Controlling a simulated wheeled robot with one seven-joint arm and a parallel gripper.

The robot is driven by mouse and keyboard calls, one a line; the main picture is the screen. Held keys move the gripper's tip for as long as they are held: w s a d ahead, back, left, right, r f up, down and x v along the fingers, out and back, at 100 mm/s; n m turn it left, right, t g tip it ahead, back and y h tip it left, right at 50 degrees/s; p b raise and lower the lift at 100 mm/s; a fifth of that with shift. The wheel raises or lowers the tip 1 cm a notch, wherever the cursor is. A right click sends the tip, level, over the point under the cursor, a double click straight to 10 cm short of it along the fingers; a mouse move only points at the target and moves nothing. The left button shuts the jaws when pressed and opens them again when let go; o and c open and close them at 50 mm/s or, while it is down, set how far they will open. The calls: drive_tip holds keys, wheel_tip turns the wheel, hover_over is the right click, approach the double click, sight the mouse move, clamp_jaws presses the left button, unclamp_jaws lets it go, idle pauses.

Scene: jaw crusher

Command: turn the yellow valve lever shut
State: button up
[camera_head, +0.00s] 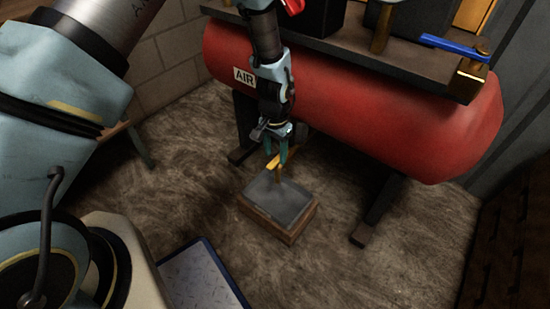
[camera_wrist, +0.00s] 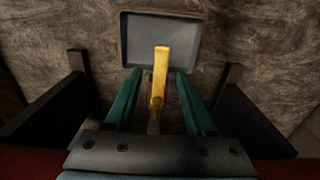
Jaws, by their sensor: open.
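The yellow valve lever (camera_wrist: 160,75) shows in the wrist view, lying between my two teal fingers and pointing up the picture, away from the palm. In the head view the lever (camera_head: 274,161) sits at the fingertips, above a grey tray on a block. My gripper (camera_head: 283,152) points down below the red tank. My gripper (camera_wrist: 155,75) is open, with a finger on each side of the lever and a visible gap to both. The valve body under the lever is mostly hidden.
The red air tank (camera_head: 350,100) stands just behind my gripper on dark legs (camera_head: 378,212). A grey tray (camera_head: 280,200) tops a wooden block on the floor. A blue lever (camera_head: 454,46) is at the upper right. A blue-edged panel (camera_head: 205,280) lies front left.

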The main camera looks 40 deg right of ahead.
drive_tip(key=shift+f, duration=0.85)
drive_tip(key=shift+c, duration=0.2)
clamp_jaws()
idle(0.7)
